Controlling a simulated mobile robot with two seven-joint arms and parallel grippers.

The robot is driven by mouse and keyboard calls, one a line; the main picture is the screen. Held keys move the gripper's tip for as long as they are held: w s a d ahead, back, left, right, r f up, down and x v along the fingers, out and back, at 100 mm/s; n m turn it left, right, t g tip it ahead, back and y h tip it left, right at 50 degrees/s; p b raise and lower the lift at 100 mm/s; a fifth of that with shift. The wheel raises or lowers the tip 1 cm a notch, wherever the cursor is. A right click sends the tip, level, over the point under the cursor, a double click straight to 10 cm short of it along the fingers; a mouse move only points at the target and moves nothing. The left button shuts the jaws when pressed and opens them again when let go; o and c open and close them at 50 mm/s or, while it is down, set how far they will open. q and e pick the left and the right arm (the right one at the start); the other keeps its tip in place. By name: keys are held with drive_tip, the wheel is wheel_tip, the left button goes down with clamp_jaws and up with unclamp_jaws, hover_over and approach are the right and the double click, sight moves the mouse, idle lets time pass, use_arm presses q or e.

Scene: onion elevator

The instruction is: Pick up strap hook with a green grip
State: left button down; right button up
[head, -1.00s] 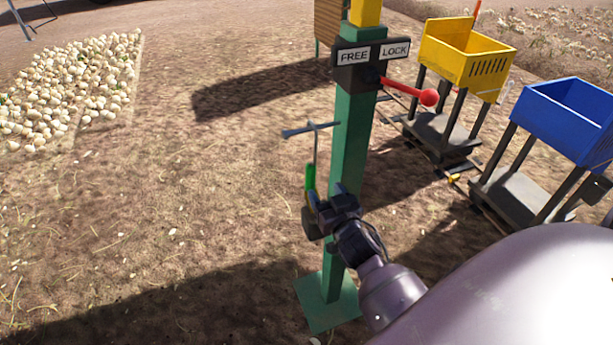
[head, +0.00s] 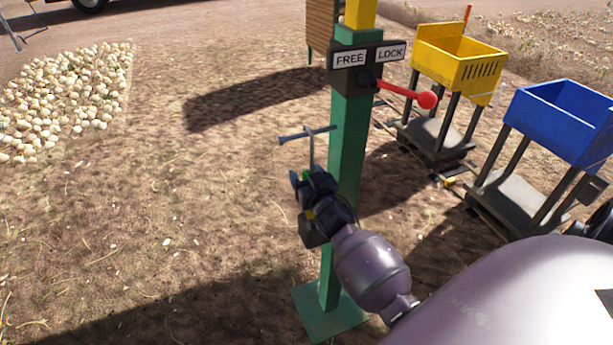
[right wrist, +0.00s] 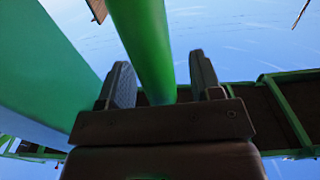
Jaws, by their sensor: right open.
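The strap hook (head: 312,153) hangs upright from a crossbar (head: 297,136) on the green post (head: 348,145). In the head view its thin metal rod shows above my right gripper (head: 308,183), which mostly hides the green grip. In the right wrist view the green grip (right wrist: 145,45) runs down between the two dark fingers of my right gripper (right wrist: 163,88). The fingers are open, with a gap visible on the right side of the grip. My left gripper is not in view.
The post carries a FREE/LOCK plate (head: 367,55) with a red-knobbed lever (head: 427,99). It also shows close by in the right wrist view (right wrist: 40,70). Yellow (head: 456,65) and blue (head: 563,118) carts stand right. An onion pile (head: 65,100) lies left; ground between is mostly clear.

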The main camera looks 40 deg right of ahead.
drive_tip(key=shift+w+d, duration=0.1)
drive_tip(key=shift+w, duration=0.3)
clamp_jaws()
drive_tip(key=shift+r, duration=0.15)
